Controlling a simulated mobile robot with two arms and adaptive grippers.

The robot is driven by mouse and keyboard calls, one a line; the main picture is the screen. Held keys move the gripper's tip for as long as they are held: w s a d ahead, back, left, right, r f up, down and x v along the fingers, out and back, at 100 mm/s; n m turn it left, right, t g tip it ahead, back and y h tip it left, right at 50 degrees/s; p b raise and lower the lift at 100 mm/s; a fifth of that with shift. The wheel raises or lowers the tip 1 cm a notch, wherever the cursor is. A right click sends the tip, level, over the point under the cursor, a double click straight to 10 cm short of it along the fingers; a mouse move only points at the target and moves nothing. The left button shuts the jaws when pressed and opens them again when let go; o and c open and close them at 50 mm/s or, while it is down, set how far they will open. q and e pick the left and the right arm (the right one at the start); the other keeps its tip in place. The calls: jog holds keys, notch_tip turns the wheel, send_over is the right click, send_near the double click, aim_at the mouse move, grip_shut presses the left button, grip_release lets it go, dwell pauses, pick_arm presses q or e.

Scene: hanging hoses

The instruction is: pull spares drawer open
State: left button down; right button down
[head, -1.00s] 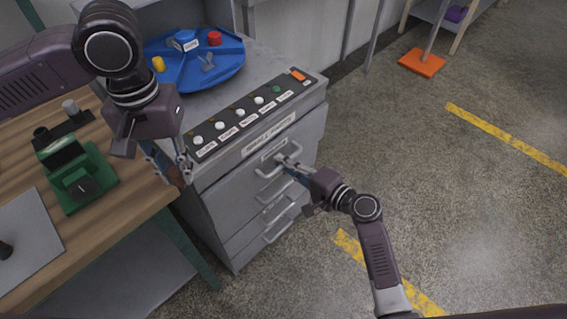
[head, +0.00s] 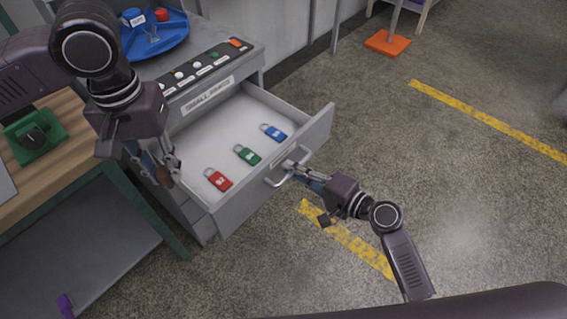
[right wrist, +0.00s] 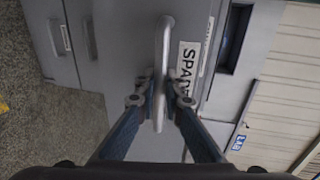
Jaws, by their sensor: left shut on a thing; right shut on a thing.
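The spares drawer (head: 322,130) is the grey top drawer of the cabinet and stands well out, showing its pale inside. My right gripper (head: 297,172) is shut on the drawer's bar handle (head: 275,183), with a finger on each side of the bar (right wrist: 163,45). My left gripper (head: 166,178) is shut on a small brownish thing, hard to make out, near the drawer's left side.
The cabinet top carries a button panel (head: 198,69) and a blue tray (head: 170,38). A wooden workbench (head: 72,165) with a green device (head: 34,143) stands at left. An orange stand base (head: 388,43) is at the back. The floor right of the drawer is clear.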

jog(key=shift+f+b+v, duration=0.15)
jog(key=shift+f+v, duration=0.1)
jog(key=shift+v, duration=0.85)
jog(key=shift+f+b+v, duration=0.15)
jog(key=shift+f+v, duration=0.05)
jog(key=shift+v, duration=0.9)
jog(key=shift+s, duration=0.1)
jog(key=c, duration=2)
grip_release()
jog(key=shift+c, duration=0.2)
jog(key=v, duration=1.2)
jog(key=shift+f, duration=0.15)
